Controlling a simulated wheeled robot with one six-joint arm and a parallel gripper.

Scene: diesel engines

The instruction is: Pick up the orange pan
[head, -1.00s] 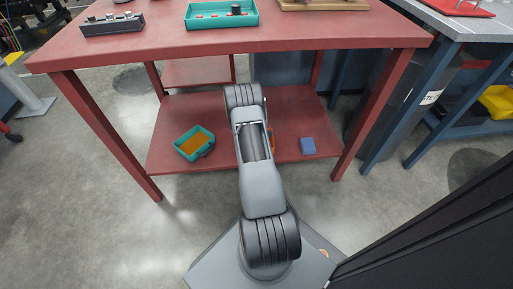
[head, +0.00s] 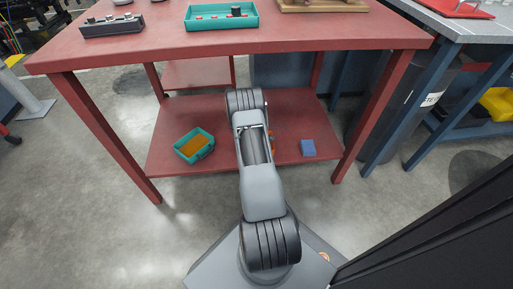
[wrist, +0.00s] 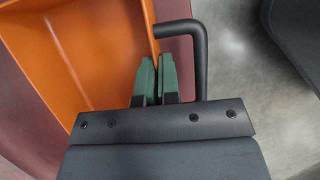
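The orange pan (wrist: 95,45) fills the left of the wrist view, with a black bar handle (wrist: 200,50) on its right side. My gripper (wrist: 156,62) has its green fingers close together on either side of the pan's right wall, between the pan's inside and the handle. The fingers look shut on that wall. In the head view my arm hides nearly all of the pan; only a small orange bit (head: 271,139) shows to the right of the arm, over the lower shelf.
The red lower shelf (head: 225,120) also holds a teal bin (head: 207,147) with orange contents and a blue block (head: 308,148). The red tabletop (head: 300,35) is above, with table legs on both sides. Grey floor is clear in front.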

